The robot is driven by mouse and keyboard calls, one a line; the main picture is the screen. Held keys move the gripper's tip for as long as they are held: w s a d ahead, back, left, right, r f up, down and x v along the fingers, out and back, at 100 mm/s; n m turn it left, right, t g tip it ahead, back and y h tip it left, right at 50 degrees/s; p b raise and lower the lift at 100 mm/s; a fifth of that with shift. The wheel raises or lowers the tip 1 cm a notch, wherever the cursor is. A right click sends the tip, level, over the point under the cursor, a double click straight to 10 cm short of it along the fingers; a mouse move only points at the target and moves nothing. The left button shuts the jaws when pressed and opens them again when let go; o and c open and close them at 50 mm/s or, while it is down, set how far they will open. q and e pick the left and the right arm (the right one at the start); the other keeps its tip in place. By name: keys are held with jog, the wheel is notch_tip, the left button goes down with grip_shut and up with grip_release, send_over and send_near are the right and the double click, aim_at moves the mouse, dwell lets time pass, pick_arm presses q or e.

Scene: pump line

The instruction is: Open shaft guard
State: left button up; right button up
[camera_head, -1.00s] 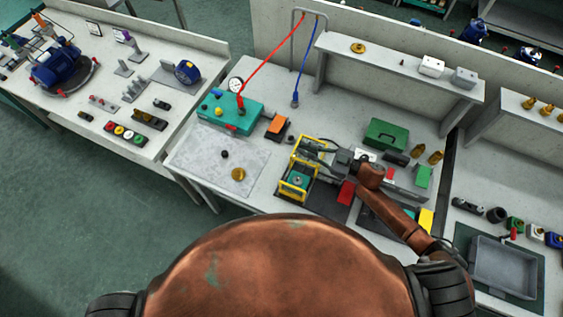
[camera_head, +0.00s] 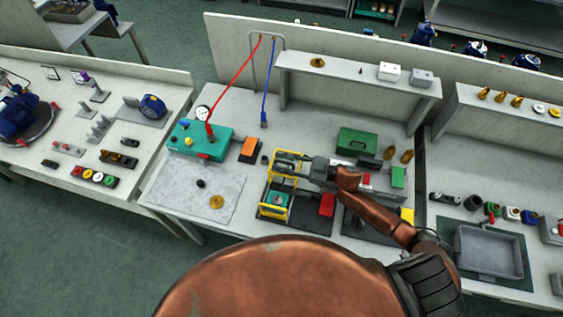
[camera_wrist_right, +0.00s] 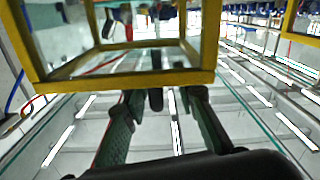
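The shaft guard (camera_head: 266,190), a yellow frame with clear panels, stands on a dark base plate on the middle bench. A teal part shows inside its near end. My right gripper (camera_head: 283,165) reaches in from the right at the guard's far part, fingers spread. In the right wrist view, the guard's yellow edge (camera_wrist_right: 125,76) crosses just beyond the fingertips (camera_wrist_right: 158,98), and clear panel shows above it. The fingers are apart with nothing clearly held between them. Whether they touch the guard I cannot tell. My left gripper is not in view.
A red block (camera_head: 327,204) lies right of the guard. A green case (camera_head: 357,142) stands behind my right arm. A pale plate (camera_head: 185,193) lies front left.

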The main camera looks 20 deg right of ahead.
jog(key=v, duration=1.2)
